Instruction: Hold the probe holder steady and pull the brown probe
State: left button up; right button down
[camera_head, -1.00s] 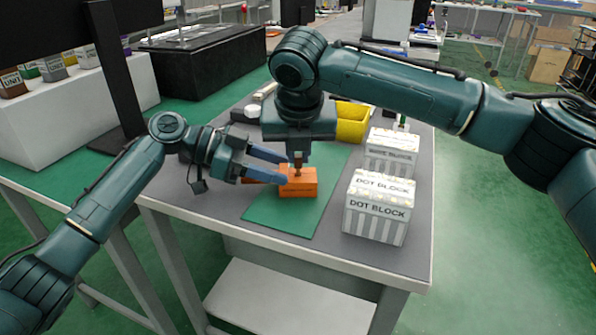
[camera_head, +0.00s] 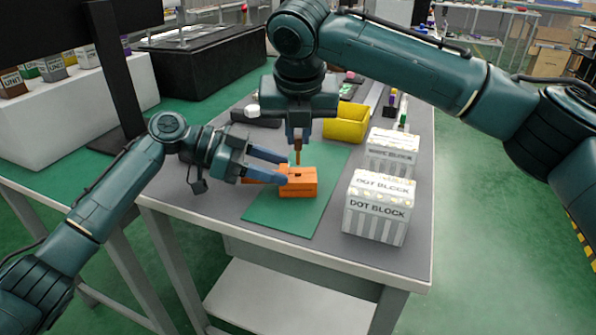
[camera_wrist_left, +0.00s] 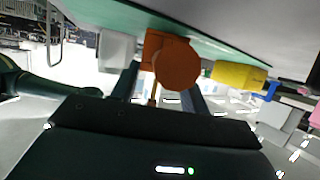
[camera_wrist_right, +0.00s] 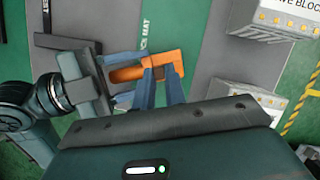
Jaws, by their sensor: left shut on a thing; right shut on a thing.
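The orange probe holder (camera_head: 300,187) sits on the green mat, with a small dark opening in its top. My left gripper (camera_head: 281,169) is shut on its handle from the left. The holder's round handle end (camera_wrist_left: 177,64) fills the middle of the left wrist view. My right gripper (camera_head: 298,138) points down above the holder, shut on the brown probe (camera_head: 298,146). The probe is upright, its thin tan shaft reaching down near the holder's top. I cannot tell whether its tip is clear of the opening. The holder also shows in the right wrist view (camera_wrist_right: 155,62).
Two white dot-block boxes (camera_head: 378,220) (camera_head: 391,150) stand right of the green mat (camera_head: 275,213). A yellow bin (camera_head: 346,122) is behind the holder. A black object (camera_head: 256,117) lies at the back left. The table's front edge is close to the mat.

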jog(key=shift+r, duration=0.2)
pick_arm(q)
jog(key=o, duration=1.3)
jog(key=shift+c, duration=0.2)
pick_arm(e)
jog(key=shift+r, duration=0.9)
